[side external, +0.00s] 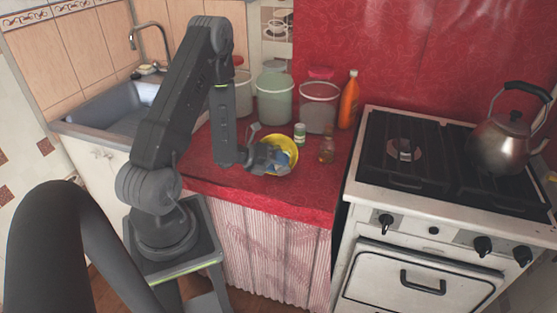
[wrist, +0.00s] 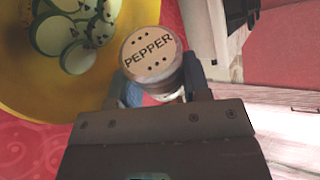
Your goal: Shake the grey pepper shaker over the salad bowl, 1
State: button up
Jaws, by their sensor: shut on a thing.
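The pepper shaker (wrist: 153,53) shows its round pale lid, marked PEPPER with dark holes, in the wrist view. My gripper (wrist: 160,84) is shut on it, one finger on each side. The yellow salad bowl (wrist: 25,97) is at the left of the wrist view, with pale green cucumber slices and dark specks on them. The shaker's lid overlaps the bowl's edge in that view. In the side view my gripper (side external: 272,157) is at the near side of the yellow bowl (side external: 292,143). The shaker is not clear there.
A small green-and-white jar (side external: 299,134) and an amber bottle (side external: 326,150) stand close to the bowl. Canisters (side external: 274,98) and an orange bottle (side external: 348,100) stand behind. The stove (side external: 430,195) with a kettle (side external: 505,140) is to the right, the sink (side external: 110,105) to the left.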

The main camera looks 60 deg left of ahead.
jog(key=r+m+y, duration=0.1)
jog(key=r, duration=0.1)
jog(key=a+r+m+y, duration=0.1)
jog(key=r+m+y, duration=0.1)
jog(key=r, duration=0.1)
jog(key=shift+a+r+m, duration=0.2)
jog(key=shift+r+m, duration=0.1)
